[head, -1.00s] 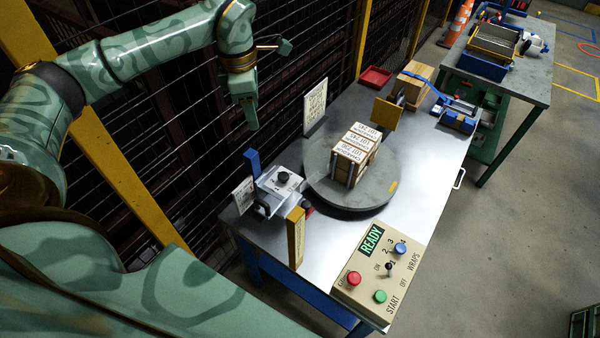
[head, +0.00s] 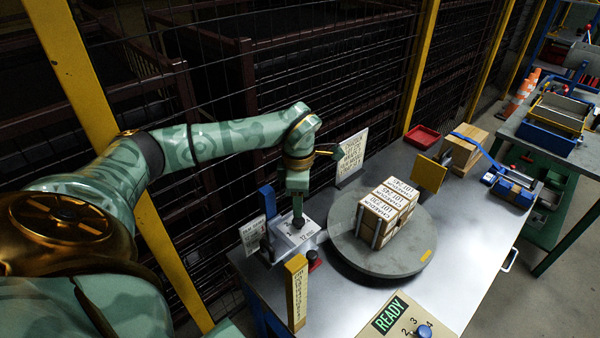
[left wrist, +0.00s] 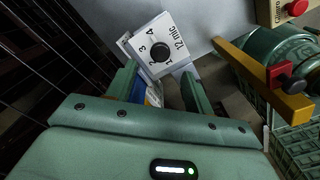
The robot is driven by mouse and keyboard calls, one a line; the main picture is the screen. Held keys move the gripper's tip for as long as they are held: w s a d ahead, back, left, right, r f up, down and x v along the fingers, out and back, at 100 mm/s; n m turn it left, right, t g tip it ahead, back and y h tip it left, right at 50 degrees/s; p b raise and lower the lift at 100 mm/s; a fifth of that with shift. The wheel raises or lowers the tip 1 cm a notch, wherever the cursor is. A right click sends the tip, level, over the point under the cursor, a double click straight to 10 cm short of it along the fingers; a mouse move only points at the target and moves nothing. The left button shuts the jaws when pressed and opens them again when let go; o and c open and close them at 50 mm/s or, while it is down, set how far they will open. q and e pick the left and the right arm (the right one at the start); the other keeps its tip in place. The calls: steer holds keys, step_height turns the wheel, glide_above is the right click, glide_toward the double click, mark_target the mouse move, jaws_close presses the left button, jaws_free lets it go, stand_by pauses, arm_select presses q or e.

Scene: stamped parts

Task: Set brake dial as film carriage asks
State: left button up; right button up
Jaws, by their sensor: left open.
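The film carriage (head: 312,229) is a pale box at the near left of the table, with a "12 mic" label on top. Its brake dial is a round black knob (left wrist: 160,52) on a white face with digits around it, among them 2, 3 and 4. The knob's setting is too small to read. My left gripper (head: 298,217) points down just above the dial and hides much of it in the head view. In the left wrist view the open fingers (left wrist: 160,82) stand apart, with the knob showing beyond their tips. My right gripper is not seen.
A grey turntable (head: 350,252) bearing labelled cartons (head: 388,213) stands right of the carriage. A blue post (head: 268,201), a yellow marked post (head: 297,292) and a white card (head: 252,235) stand close around it. A white placard (head: 352,157) stands behind. The READY panel (head: 450,312) is in front.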

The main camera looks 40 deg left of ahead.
mark_target(299, 220)
arm_select(q)
step_height(299, 220, down, 7)
steer(key=shift+r+b, duration=0.1)
steer(key=shift+b, duration=0.35)
steer(key=c, duration=1)
